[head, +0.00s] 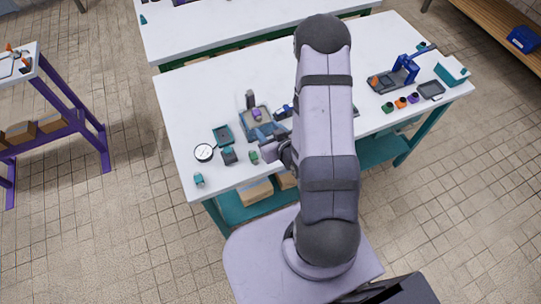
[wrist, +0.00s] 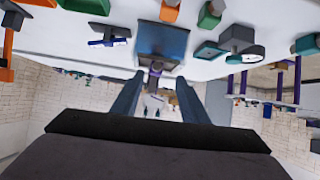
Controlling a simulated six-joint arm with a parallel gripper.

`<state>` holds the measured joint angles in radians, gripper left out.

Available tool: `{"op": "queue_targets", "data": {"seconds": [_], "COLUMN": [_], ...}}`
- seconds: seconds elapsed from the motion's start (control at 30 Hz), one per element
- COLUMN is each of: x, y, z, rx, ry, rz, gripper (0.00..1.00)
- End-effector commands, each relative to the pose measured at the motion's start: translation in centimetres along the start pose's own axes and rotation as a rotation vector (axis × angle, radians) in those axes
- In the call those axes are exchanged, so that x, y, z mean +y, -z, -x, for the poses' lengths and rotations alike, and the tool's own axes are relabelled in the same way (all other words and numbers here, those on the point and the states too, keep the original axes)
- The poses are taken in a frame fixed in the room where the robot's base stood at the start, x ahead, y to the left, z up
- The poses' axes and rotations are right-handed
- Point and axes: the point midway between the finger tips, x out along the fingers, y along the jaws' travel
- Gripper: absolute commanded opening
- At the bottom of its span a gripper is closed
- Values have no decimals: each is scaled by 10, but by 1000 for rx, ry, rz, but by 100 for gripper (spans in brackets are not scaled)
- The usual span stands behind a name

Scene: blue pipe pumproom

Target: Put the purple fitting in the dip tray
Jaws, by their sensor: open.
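The purple fitting (head: 256,114) is a small upright piece that shows within the outline of a blue-grey tray (head: 243,126), which looks like the dip tray. In the wrist view the fitting (wrist: 155,70) shows between my finger ends, at the far side of the blue tray (wrist: 163,40). My gripper (head: 267,132) is over the near side of this tray. Its two blue fingers are apart, with nothing clamped between them in the wrist view (wrist: 160,80). I cannot tell whether the fitting touches the tray floor. My arm hides part of the bench to the right.
A dark post (head: 249,97) stands behind the tray. A teal tray (head: 222,134), a dark block (head: 228,155), a round gauge (head: 204,152) and a green fitting (head: 254,157) lie left and near. A blue clamp-like part (head: 283,111) is close on the right. The bench's back left is clear.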

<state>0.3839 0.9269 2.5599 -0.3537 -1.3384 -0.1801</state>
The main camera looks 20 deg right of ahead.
Motion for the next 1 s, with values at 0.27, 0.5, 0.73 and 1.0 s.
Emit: {"op": "queue_targets", "data": {"seconds": [0.27, 0.5, 0.73, 1.0], "x": [-4, -17, -41, -64], "y": [8, 13, 18, 19], "z": [10, 57, 127, 192], "rx": [-297, -565, -801, -977], "ry": [-2, -20, -16, 6], "rz": [58, 40, -8, -46], "gripper": [40, 40, 40, 40]}}
